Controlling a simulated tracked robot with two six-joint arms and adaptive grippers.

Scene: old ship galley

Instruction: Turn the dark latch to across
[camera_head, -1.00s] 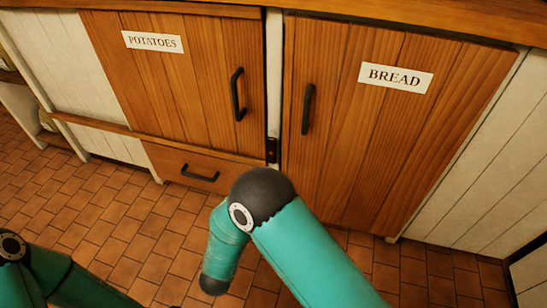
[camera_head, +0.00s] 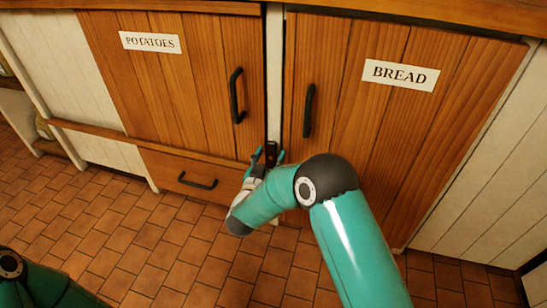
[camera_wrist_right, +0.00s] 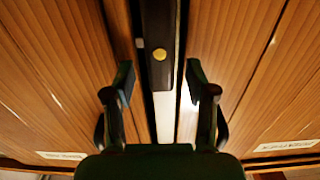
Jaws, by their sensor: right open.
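The dark latch (camera_head: 271,151) is a small upright dark piece on the pale post between the two cupboard doors. In the right wrist view the latch (camera_wrist_right: 159,30) is a dark bar with a brass-coloured round screw near its lower end, lying lengthwise along the post. My right gripper (camera_head: 266,155) is at the latch in the head view, partly hidden by my own arm. In the right wrist view the right gripper (camera_wrist_right: 159,80) is open, with one finger on each side of the latch's lower end and gaps to it. My left gripper is out of view.
The potatoes door (camera_head: 185,75) is on the left and the bread door (camera_head: 375,130) on the right, both shut, each with a dark upright handle. A drawer (camera_head: 190,178) sits below the potatoes door. The tiled floor (camera_head: 120,235) is clear.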

